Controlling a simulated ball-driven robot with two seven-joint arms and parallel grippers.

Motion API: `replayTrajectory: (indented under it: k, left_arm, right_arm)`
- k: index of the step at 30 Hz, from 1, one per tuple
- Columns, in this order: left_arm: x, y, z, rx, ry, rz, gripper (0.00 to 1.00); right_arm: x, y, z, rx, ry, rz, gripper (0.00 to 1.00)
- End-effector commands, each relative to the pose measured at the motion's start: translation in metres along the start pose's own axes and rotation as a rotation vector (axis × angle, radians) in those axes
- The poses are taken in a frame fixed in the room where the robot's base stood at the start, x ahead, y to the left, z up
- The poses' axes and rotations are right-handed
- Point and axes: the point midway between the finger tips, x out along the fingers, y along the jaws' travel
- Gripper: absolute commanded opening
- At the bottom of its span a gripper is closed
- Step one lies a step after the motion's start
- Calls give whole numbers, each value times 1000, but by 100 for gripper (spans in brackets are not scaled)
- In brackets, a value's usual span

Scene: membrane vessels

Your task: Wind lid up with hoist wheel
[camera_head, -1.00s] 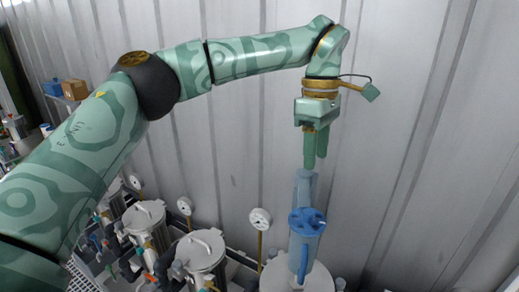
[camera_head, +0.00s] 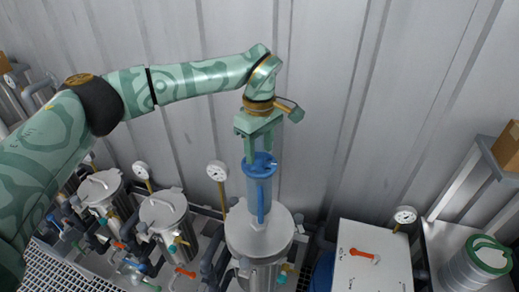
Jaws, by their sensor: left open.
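The blue hoist wheel (camera_head: 262,168) is a round knobbed wheel at the top of a grey-blue hoist post (camera_head: 256,195). A blue crank-like bar hangs below it. The post rises over a steel vessel whose round lid (camera_head: 280,232) appears seated on the body. My left gripper (camera_head: 257,150) comes down from above with its fingers pointing down, open. Its fingertips are right at the wheel's top and back edge; whether they touch it I cannot tell. My right gripper is out of view.
More lidded steel vessels (camera_head: 162,210) stand in a row to the left, with pipes, valves and gauges (camera_head: 217,171). A white cabinet (camera_head: 372,262) with a red handle stands right. A shelf with a cardboard box (camera_head: 508,148) is at far right. The corrugated wall is close behind.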

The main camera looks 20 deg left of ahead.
Motion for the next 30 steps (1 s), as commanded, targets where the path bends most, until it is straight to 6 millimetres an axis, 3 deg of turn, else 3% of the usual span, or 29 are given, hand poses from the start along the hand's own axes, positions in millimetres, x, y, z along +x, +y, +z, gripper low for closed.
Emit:
replayTrajectory:
  k: [5, 13, 14, 18, 30]
  left_arm:
    - [14, 0, 0, -2, -1, 0, 48]
    - [15, 0, 0, -1, 0, 1, 48]
    - [15, 0, 0, -2, 0, 1, 42]
    - [15, 0, 0, -1, 0, 0, 3]
    - [15, 0, 0, -50, 1, -1, 3]
  right_arm:
    - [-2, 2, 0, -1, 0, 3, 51]
    - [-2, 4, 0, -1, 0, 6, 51]
    - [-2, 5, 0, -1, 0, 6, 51]
    - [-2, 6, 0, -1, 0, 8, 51]
    - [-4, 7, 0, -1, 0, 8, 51]
